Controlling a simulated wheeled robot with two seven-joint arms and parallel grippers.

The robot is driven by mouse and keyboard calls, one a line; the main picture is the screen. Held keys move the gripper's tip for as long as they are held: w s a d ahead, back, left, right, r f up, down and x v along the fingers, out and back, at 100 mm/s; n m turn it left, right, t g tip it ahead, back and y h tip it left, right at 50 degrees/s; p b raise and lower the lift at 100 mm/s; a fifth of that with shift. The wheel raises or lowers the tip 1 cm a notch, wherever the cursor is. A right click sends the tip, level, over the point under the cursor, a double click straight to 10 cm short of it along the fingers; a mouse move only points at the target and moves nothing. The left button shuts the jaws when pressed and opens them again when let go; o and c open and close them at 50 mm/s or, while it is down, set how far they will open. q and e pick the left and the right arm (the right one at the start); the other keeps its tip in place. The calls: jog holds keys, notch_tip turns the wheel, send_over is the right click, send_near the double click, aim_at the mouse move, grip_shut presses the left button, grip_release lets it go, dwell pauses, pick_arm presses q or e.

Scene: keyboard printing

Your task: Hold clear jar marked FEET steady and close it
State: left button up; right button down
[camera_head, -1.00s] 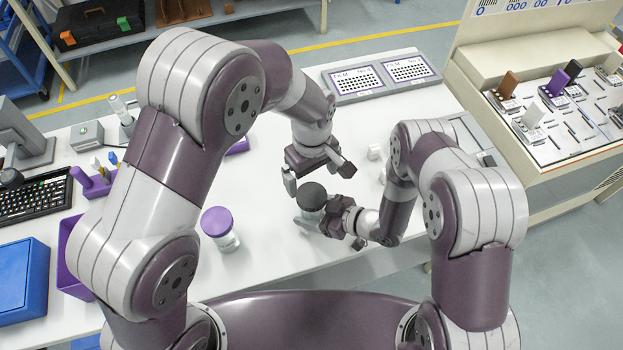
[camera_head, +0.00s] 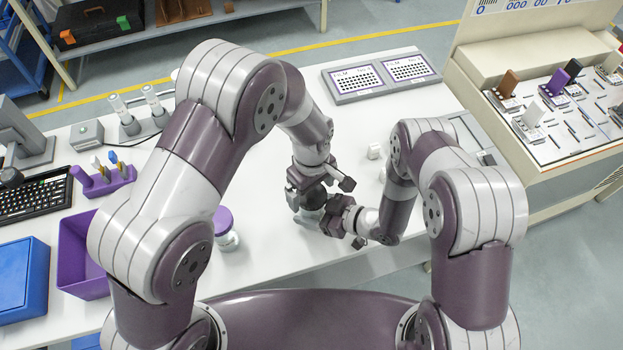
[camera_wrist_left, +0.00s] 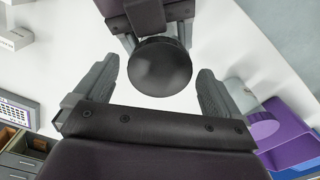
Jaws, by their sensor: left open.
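A clear jar with a round black lid (camera_wrist_left: 160,68) stands at the table's front edge; no marking on it can be read. In the head view the lid is partly covered by my left gripper (camera_head: 311,192), and little of the glass shows. My left gripper is open, pointing down, with its fingers on either side of the lid and a gap to each in the left wrist view (camera_wrist_left: 157,75). My right gripper (camera_head: 325,222) comes in from the right, low down, its fingers closed around the jar's body below the lid.
A second jar with a purple lid (camera_head: 223,220) stands to the left. Further left are a purple bin (camera_head: 72,262), a purple rack (camera_head: 108,180) and a keyboard (camera_head: 36,195). Small white blocks (camera_head: 374,151) lie behind my right arm. The table's middle is clear.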

pick_arm(q)
jog(key=shift+f, duration=0.2)
jog(key=c, duration=1.1)
jog(key=m, duration=0.3)
jog(key=o, duration=1.1)
jog(key=shift+o, duration=0.2)
jog(key=shift+r, duration=2.3)
jog(key=shift+c, duration=0.2)
